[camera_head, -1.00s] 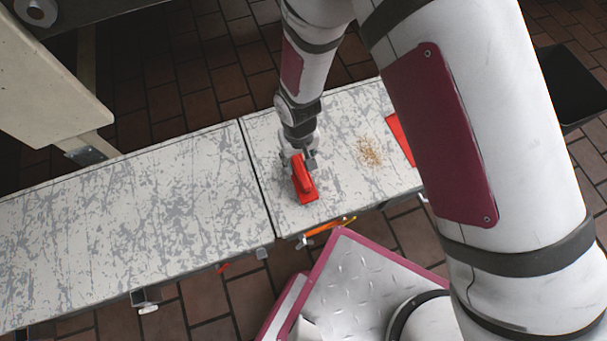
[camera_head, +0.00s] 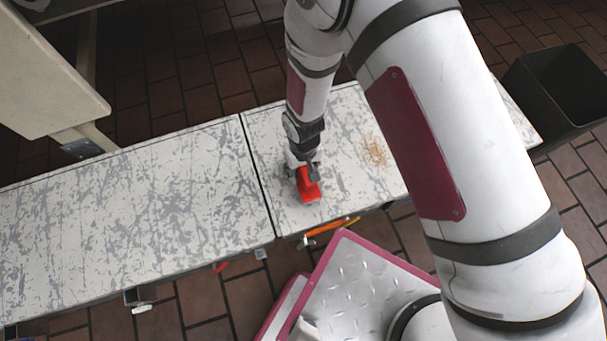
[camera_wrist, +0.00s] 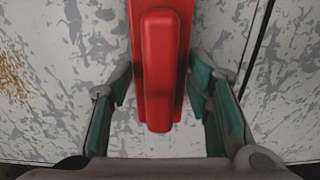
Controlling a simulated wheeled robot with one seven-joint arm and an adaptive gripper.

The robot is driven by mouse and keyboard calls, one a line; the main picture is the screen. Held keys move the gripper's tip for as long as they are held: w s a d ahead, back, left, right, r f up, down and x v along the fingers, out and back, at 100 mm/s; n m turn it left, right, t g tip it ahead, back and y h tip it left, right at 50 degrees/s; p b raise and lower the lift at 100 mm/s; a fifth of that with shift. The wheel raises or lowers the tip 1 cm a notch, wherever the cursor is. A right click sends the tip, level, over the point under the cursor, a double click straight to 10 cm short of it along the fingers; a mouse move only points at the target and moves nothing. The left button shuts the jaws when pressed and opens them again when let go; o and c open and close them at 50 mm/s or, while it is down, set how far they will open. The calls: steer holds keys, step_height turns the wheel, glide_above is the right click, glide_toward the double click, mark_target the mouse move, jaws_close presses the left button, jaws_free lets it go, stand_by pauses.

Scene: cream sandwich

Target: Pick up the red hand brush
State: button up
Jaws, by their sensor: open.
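The red hand brush (camera_head: 311,190) lies on the grey-and-white speckled bench, near its front edge and right of the seam. In the wrist view the brush (camera_wrist: 159,60) runs from the top edge down to the middle, its raised handle towards me. My gripper (camera_head: 303,172) is over the brush, pointing down. In the wrist view its teal-padded fingers (camera_wrist: 160,82) are open, one on each side of the brush, with a gap showing on both sides. The bristles are hidden.
Brown crumbs (camera_head: 375,151) lie on the bench right of the brush. An orange-handled tool (camera_head: 330,231) hangs at the bench's front edge. The bench left of the seam (camera_head: 130,205) is bare. A black bin (camera_head: 560,90) stands at the right.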

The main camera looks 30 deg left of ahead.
jaws_close()
steer(key=shift+r, duration=0.1)
steer(key=shift+r+p, duration=0.3)
steer(key=shift+r, duration=0.2)
steer(key=r, duration=0.1)
steer(key=s+r+p, duration=0.1)
steer(key=shift+s+d+r, duration=0.1)
steer(key=shift+s+r, duration=0.05)
steer(key=shift+r, duration=0.2)
steer(key=s+d+r+p, duration=0.1)
steer(key=s+d+p, duration=0.1)
steer(key=s, duration=1.2)
steer(key=shift+s+d+p, duration=0.25)
steer(key=shift+p, duration=0.55)
